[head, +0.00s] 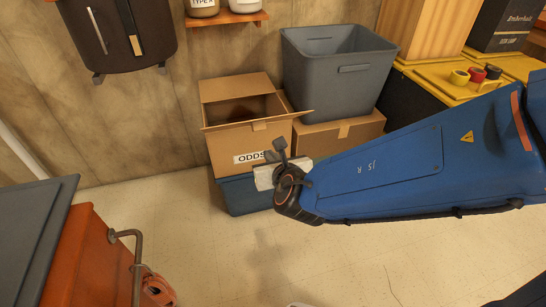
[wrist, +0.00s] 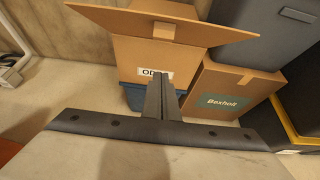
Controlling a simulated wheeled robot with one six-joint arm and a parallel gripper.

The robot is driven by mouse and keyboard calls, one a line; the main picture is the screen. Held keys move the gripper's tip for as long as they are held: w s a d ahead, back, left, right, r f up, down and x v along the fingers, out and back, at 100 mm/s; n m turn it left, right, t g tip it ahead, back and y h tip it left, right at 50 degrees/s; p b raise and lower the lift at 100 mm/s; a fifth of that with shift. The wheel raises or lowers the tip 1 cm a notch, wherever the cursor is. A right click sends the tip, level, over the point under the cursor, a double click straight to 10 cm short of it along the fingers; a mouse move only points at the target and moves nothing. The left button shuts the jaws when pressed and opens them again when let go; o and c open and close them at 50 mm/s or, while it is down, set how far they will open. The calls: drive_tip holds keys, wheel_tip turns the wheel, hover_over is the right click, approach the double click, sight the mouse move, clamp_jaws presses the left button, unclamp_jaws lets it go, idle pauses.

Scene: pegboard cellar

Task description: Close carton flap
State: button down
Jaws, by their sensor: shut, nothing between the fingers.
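The brown carton (head: 232,152), labelled ODDS, stands open on a blue bin. Its back flap (head: 234,87) stands up, and its front flap (head: 250,122) sticks outward over the front face. In the wrist view the front flap (wrist: 205,30) spans the top, with the carton's front face (wrist: 135,55) below it. My gripper (head: 275,148) is shut and empty at the carton's front right, below flap height. In the wrist view my gripper (wrist: 161,84) covers part of the label. I cannot tell whether its tips touch the carton.
The blue bin (head: 240,196) is under the carton. An orange cabinet (head: 90,260) is at front left. A shelf (head: 226,18) hangs above. The middle floor is clear.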

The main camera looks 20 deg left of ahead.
sight(255, 127)
drive_tip(key=w+a, duration=0.4)
drive_tip(key=w, duration=0.2)
drive_tip(key=shift+w+r, duration=0.2)
drive_tip(key=shift+w, duration=0.2)
drive_tip(key=shift+a, duration=0.1)
idle(0.3)
